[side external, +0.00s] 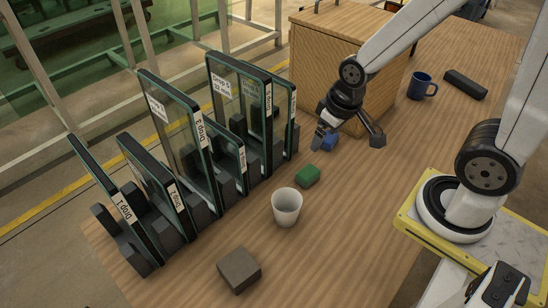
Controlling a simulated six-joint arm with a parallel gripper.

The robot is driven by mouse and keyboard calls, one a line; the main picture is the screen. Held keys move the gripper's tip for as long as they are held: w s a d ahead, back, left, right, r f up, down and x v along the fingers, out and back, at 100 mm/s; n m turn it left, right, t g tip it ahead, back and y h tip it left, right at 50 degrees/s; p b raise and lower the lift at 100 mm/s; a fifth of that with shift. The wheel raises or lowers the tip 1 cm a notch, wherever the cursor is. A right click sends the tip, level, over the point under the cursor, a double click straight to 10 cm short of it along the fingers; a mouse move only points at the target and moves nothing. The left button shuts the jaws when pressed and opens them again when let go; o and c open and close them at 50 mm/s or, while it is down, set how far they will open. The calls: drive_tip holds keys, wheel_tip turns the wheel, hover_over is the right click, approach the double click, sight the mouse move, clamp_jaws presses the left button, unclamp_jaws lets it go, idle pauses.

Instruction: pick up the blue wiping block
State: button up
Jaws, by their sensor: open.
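The blue wiping block (331,142) lies on the wooden table, close to the front of the wooden box. My gripper (347,138) is open, with one finger beside the block at its left and the other apart to the right. The fingers and the gripper body partly cover the block. I cannot tell whether a finger touches it. Nothing shows held between the jaws.
A green block (307,176) and a white cup (287,207) stand in front. Several labelled glass panels (178,135) stand upright in dark holders at the left. The wooden box (345,75) is behind.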

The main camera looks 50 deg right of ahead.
drive_tip(key=n+g+h, duration=0.2)
drive_tip(key=n+h, duration=1.1)
drive_tip(key=n, duration=0.5)
approach(329, 136)
drive_tip(key=s+a, duration=0.1)
drive_tip(key=s+a+r, duration=0.1)
drive_tip(key=shift+s+r, duration=0.1)
drive_tip(key=shift+s, duration=0.2)
drive_tip(key=shift+w+f+n+t, duration=0.4)
drive_tip(key=shift+w+n+t, duration=0.25)
drive_tip(key=shift+n+t, duration=0.2)
drive_tip(key=shift+x, duration=3.4)
drive_tip(key=shift+s+d, duration=0.1)
